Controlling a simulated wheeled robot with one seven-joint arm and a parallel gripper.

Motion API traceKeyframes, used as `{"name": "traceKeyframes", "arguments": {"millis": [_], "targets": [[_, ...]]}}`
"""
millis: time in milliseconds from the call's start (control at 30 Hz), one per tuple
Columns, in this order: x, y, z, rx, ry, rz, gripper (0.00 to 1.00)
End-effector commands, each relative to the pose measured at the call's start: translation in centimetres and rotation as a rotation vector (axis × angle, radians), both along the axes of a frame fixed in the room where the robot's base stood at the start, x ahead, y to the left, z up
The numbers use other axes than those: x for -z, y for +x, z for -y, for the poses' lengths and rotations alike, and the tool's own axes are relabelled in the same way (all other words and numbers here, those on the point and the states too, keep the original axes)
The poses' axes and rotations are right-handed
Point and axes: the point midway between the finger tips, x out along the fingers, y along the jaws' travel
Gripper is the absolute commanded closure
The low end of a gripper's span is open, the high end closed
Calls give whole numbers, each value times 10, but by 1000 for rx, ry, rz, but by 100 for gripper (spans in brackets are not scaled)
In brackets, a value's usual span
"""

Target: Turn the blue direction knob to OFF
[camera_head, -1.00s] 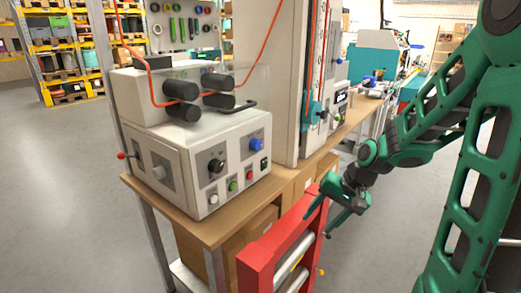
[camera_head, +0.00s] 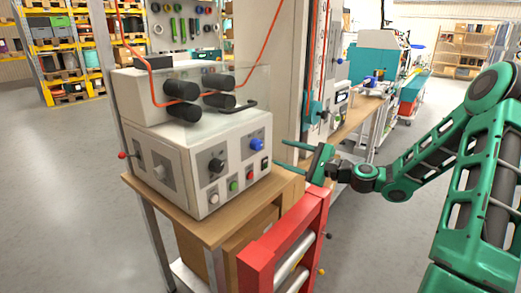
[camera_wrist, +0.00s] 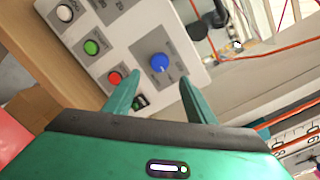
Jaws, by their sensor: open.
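The blue direction knob (camera_head: 257,144) is on the right part of the white control box's (camera_head: 225,153) front panel. In the wrist view the blue knob (camera_wrist: 159,62) sits on a grey plate, ahead of and between my fingertips. Its printed labels are too small to read. My gripper (camera_head: 290,156) is open and empty, to the right of the panel and pointing at it. In the wrist view its two green fingers (camera_wrist: 160,78) are spread apart, and I see no contact with the knob.
A black knob (camera_head: 216,165) is left of the blue one. Red (camera_head: 249,174), green (camera_head: 233,186) and white (camera_head: 214,198) buttons and a small dark switch (camera_head: 265,164) sit below. A red frame (camera_head: 258,268) stands in front of the wooden bench (camera_head: 203,228).

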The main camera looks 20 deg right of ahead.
Motion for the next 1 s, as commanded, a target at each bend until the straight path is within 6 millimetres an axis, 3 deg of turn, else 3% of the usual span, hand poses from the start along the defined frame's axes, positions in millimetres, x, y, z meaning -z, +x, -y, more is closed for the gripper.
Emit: {"name": "traceKeyframes", "arguments": {"millis": [500, 1000], "targets": [[0, 63, -54, -3, -4, 2, 50], [0, 75, -63, -3, -5, 0, 50]]}}
